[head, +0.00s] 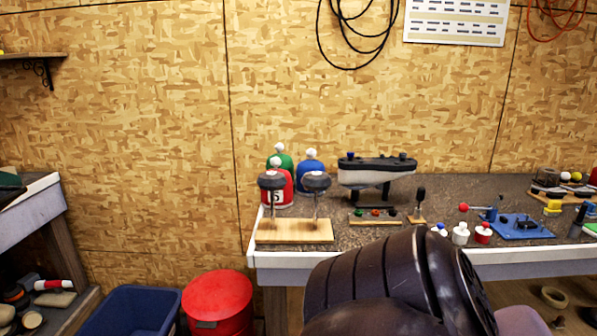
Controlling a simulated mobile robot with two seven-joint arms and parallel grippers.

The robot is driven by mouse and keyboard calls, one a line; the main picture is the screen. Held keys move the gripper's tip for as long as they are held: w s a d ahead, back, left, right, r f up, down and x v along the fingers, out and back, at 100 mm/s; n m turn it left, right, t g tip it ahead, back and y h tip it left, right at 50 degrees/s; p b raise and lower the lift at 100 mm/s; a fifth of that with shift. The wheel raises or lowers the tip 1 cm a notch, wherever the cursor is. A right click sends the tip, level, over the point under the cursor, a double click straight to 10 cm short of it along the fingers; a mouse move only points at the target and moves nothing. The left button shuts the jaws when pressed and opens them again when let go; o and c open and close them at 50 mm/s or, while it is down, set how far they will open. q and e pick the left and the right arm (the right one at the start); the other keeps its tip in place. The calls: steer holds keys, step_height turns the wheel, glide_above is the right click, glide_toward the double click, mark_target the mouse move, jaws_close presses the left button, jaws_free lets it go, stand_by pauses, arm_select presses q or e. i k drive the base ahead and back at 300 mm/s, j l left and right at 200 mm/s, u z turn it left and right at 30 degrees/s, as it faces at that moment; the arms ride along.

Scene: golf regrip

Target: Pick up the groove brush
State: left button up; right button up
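I cannot single out the groove brush with certainty at this size. A small upright tool with a dark handle (421,196) stands on a little wooden base on the workbench (340,208), right of a wooden block with small coloured pieces (375,216). Neither of my grippers shows. A large dark arm part of mine fills the lower middle and hides some of the bench's front edge.
Two dark knobbed posts stand on a wooden board (293,231) at the bench's left end. Headcovers (277,190) and a dark-topped stand (376,175) are behind. A blue fixture (520,227) sits right. A red bin (218,300) and blue tub (132,311) stand left.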

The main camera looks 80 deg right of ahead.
mark_target(553, 209)
steer(key=z, duration=4.05)
